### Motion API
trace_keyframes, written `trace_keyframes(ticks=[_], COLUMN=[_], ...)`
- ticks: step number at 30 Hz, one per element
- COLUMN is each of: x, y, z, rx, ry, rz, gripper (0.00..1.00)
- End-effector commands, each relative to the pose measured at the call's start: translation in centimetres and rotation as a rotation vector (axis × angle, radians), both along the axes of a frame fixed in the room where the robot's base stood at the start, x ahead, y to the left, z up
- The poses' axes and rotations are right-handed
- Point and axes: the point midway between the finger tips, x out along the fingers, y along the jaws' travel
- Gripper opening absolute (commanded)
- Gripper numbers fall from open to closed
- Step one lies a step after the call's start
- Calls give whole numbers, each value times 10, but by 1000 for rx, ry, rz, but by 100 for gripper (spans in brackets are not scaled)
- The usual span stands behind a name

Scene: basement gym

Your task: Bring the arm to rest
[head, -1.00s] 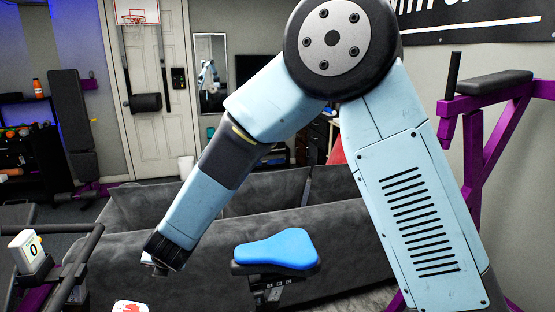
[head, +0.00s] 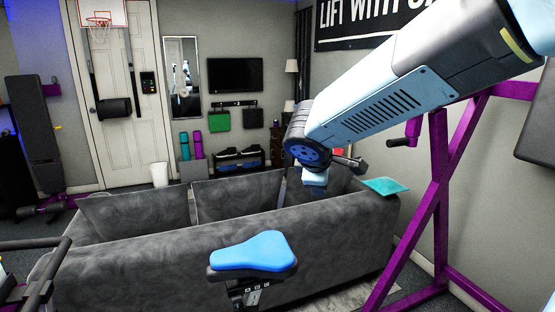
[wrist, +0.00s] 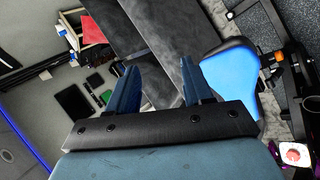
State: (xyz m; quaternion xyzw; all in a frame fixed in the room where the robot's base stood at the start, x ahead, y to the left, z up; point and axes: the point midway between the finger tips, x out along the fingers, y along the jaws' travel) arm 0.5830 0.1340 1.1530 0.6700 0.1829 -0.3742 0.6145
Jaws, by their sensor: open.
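In the wrist view my gripper (wrist: 160,88) shows its two blue fingers spread apart, with nothing between them. The grey sofa (wrist: 148,35) and the blue bike seat (wrist: 230,72) lie beyond the fingers, the seat to the right. In the head view my arm reaches in from the upper right, down to a dark round joint above the sofa (head: 150,265). A short light-blue link hangs below that joint. The fingers cannot be made out clearly in that view.
The bike seat (head: 252,251) stands in front of the sofa. A purple rack (head: 432,205) stands on the right, close to my arm. A teal flat thing (head: 386,186) lies on the sofa's right end. A white door (head: 125,140) is at the back left.

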Motion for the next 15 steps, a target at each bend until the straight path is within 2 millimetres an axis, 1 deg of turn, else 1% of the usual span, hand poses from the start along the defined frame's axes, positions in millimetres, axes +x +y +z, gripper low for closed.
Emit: trace_keyframes(ticks=[1, 3, 5, 6, 10, 15], x=[-11, -26, -41, -51, -85, -130], y=[-20, -44, -61, -73, -102, -126], z=[7, 11, 15, 17, 20, 22], rx=[50, 121, 184, 227, 376, 586], ry=[-4, 2, 4, 6, 13, 22], rz=[-81, -192, -283, -344, -529, -750], gripper=[51, 51, 51, 51, 51, 51])
